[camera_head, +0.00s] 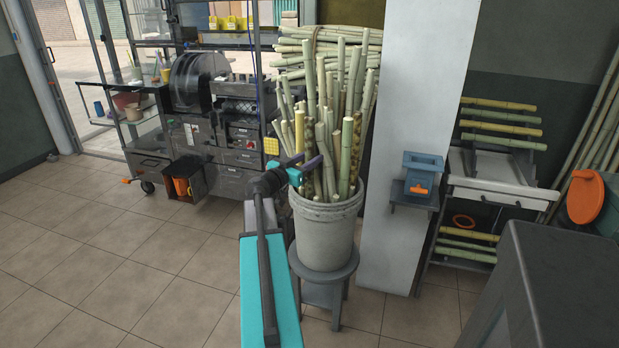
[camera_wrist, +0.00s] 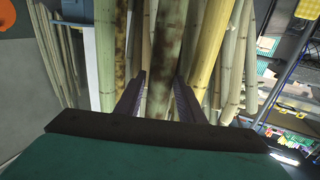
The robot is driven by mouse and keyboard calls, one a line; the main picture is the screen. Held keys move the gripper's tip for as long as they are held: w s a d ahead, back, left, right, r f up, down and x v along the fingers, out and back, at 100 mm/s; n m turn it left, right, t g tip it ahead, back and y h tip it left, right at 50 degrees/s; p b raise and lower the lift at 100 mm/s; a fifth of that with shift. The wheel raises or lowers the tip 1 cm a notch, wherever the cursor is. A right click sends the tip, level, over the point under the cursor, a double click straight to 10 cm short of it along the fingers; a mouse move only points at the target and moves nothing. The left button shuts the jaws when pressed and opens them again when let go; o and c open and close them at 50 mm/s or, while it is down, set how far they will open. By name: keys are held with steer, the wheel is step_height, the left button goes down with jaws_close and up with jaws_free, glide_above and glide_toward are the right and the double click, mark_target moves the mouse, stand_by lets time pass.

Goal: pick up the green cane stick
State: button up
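Green, pale and yellow cane sticks stand upright in a grey bucket (camera_head: 325,238). A green stick (camera_head: 346,155) is at the bucket's front right. My gripper (camera_head: 307,162) is at the front left of the bundle, above the rim. In the wrist view, my gripper (camera_wrist: 161,78) is open, its two dark fingers pointing into the bundle. A green stick with brown mottling (camera_wrist: 168,55) stands between or just beyond the fingertips; I cannot tell if they touch it. A yellow stick (camera_wrist: 208,45) is just to its right. The sticks' lower ends are hidden.
The bucket stands on a grey stool (camera_head: 325,282). A white pillar (camera_head: 408,130) with a small blue device (camera_head: 421,174) is to its right. A rack with cane sticks (camera_head: 495,175) and a dark box (camera_head: 555,290) are further right. Floor at left is clear.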

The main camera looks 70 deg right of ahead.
steer(key=shift+p+x, duration=0.4)
steer(key=shift+x, duration=1.45)
jaws_close()
